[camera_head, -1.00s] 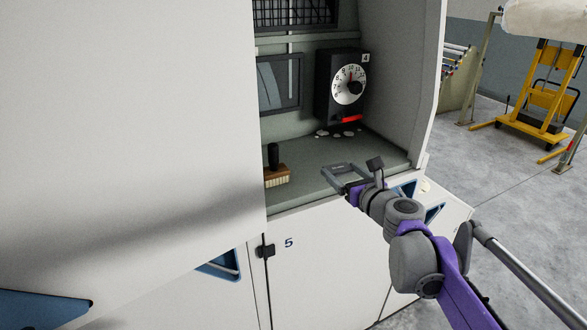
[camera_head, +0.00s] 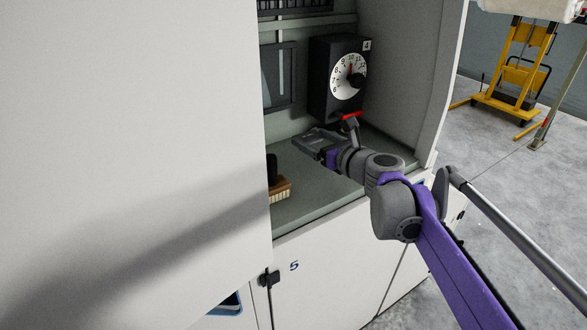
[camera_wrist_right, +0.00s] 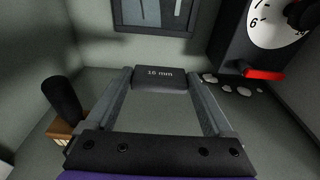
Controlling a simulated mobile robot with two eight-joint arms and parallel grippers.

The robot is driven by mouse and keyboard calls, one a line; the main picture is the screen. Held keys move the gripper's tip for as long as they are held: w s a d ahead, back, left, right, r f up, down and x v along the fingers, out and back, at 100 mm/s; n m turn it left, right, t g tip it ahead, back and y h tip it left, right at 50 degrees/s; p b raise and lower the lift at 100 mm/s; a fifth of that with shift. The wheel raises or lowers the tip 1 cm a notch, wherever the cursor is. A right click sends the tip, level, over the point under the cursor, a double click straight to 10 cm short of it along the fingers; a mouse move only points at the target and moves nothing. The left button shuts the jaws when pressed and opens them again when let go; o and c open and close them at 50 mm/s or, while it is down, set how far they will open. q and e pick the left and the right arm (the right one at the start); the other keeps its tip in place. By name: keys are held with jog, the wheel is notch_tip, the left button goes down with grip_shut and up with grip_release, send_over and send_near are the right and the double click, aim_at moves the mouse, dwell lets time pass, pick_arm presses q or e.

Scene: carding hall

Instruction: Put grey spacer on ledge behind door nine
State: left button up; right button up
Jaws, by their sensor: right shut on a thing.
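My right gripper (camera_head: 308,142) reaches into the open recess of a white machine. It is shut on a dark grey spacer block marked "16 mm" (camera_wrist_right: 160,78), which spans its two fingers. The spacer is held above the grey ledge (camera_head: 312,203), the floor of the recess; the exact gap is hard to judge. No number nine is readable, so I cannot tell which door is door nine. My left gripper is out of view.
A brush (camera_head: 279,190) with a dark handle stands on the ledge at left. A black dial box (camera_head: 322,75) with a red lever (camera_wrist_right: 263,74) is at the back right, with white tufts (camera_wrist_right: 226,88) below it. A panel marked 5 (camera_head: 330,270) is beneath.

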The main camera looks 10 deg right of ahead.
send_over(313, 181)
notch_tip(313, 181, down, 4)
jog(key=shift+s+d+f, duration=0.1)
notch_tip(313, 181, down, 4)
jog(key=shift+f, duration=0.1)
jog(key=shift+f, duration=0.1)
jog(key=shift+f+b, duration=0.5)
jog(key=shift+f, duration=0.1)
jog(key=o, duration=1.1)
jog(key=shift+r, duration=0.1)
